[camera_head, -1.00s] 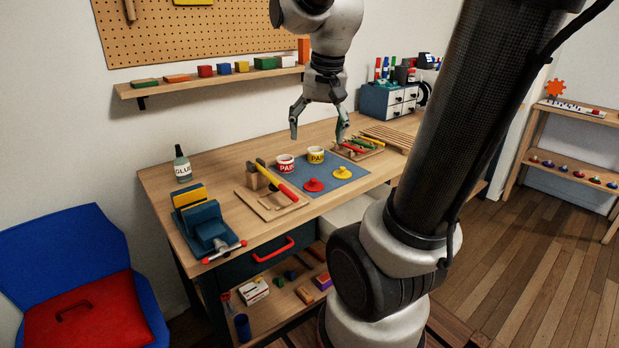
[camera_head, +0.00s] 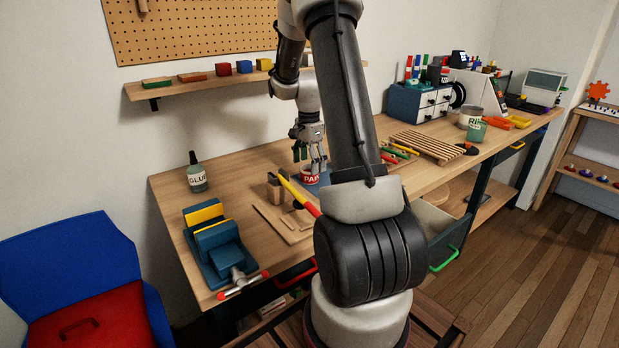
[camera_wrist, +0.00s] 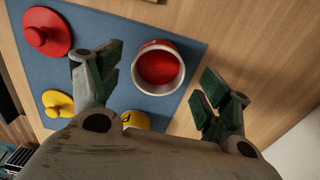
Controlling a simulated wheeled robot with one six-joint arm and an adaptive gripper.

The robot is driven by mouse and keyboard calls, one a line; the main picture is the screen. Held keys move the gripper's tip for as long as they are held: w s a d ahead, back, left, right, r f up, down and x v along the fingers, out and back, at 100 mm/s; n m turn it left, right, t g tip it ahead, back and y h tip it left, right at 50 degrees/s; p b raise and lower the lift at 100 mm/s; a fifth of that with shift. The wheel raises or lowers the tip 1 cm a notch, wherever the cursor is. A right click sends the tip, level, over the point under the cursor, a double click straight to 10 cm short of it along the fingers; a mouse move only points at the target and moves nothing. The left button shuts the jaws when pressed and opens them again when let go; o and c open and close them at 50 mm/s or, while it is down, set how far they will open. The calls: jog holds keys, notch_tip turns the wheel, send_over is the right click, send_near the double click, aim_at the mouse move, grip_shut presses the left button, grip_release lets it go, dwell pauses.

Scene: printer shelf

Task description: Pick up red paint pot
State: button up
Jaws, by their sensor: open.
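The red paint pot (camera_head: 310,174) stands on the blue mat on the workbench, partly hidden by my fingers in the head view. In the wrist view the open red paint pot (camera_wrist: 159,68) has a pale rim and red paint inside. My gripper (camera_head: 310,162) is over it, fingers pointing down. In the wrist view my gripper (camera_wrist: 160,85) is open, with one finger on each side of the pot and a gap to each. Whether the fingertips are down at the pot's wall height, I cannot tell.
A red lid (camera_wrist: 47,32), a yellow lid (camera_wrist: 58,103) and a yellow pot (camera_wrist: 136,120) share the blue mat (camera_wrist: 120,22). A wooden rack with a yellow-and-red tool (camera_head: 299,194) stands in front. A glue bottle (camera_head: 197,175) stands at left.

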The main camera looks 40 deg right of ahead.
jog(key=shift+s+f, duration=0.1)
jog(key=shift+f, duration=1.4)
jog(key=c, duration=1.2)
jog(key=shift+r, duration=0.1)
